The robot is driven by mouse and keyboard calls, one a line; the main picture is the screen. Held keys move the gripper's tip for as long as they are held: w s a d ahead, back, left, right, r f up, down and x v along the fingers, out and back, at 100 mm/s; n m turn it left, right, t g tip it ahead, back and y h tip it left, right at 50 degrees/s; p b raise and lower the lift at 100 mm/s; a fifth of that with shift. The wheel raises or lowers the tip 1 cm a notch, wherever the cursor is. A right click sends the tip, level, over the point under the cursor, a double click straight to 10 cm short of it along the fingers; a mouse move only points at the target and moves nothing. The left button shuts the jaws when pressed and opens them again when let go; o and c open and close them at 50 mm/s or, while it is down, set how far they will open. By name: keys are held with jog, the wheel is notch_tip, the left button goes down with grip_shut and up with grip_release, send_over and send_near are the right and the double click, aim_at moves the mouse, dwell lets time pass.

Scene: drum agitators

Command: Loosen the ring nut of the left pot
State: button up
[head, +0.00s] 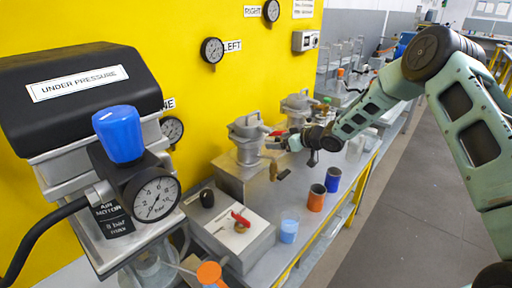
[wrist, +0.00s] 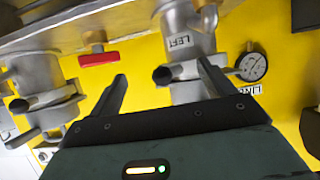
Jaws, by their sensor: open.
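The left pot (head: 247,140) is a grey metal vessel on the bench by the yellow wall. In the wrist view the left pot (wrist: 192,88) carries a LEFT label, and a collar with a short round stub (wrist: 163,75) sits around it. I cannot tell for certain which part is the ring nut. My gripper (head: 287,144) is just right of the left pot in the head view. The right fingertip overlaps the pot in the picture; contact cannot be told.
A second grey pot (head: 298,106) stands behind; a red handle (wrist: 98,59) shows between the pots. An orange cup (head: 316,198) and a dark blue cup (head: 333,180) stand on the bench. A grey box (head: 228,250) with a red lever is nearer. The floor at right is clear.

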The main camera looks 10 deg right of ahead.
jog(key=p+v, duration=0.2)
jog(key=v, duration=0.5)
dwell(0.6)
jog(key=s+a+r+g+h+b, duration=0.2)
jog(key=s+a+r+g+h, duration=0.25)
jog(key=s+a, duration=0.9)
jog(key=s+a+r+g+h+b, duration=0.1)
jog(key=s+g, duration=0.2)
jog(key=s, duration=1.3)
jog(key=s+a+r+g+h+b, duration=0.1)
jog(key=s+a+g+h, duration=0.1)
jog(key=s, duration=1.5)
jog(key=shift+s+g+b, duration=0.25)
jog(key=shift+g+b, duration=0.15)
jog(key=shift+g, duration=0.15)
